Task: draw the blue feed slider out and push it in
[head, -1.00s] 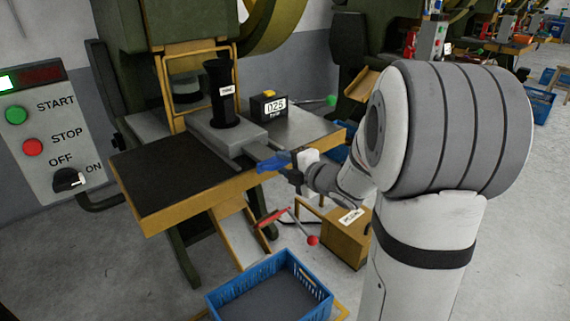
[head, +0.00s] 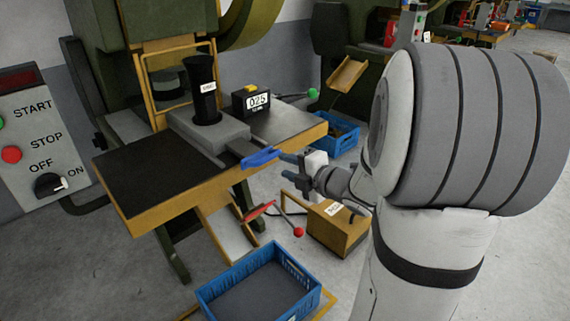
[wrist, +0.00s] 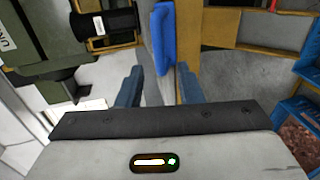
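The blue feed slider handle (head: 261,157) sits at the front edge of the press table, with a short grey bar (head: 238,147) between it and the grey feed block (head: 208,134). My gripper (head: 288,158) is just right of the handle in the head view, apart from it. In the wrist view the blue handle (wrist: 163,38) lies ahead of my gripper (wrist: 160,75), in line with the gap between the fingers. The fingers are spread and nothing is between them.
A black funnel (head: 202,90) stands on the feed block, beside a counter box (head: 251,101) reading 025. The START/STOP panel (head: 31,140) is at left.

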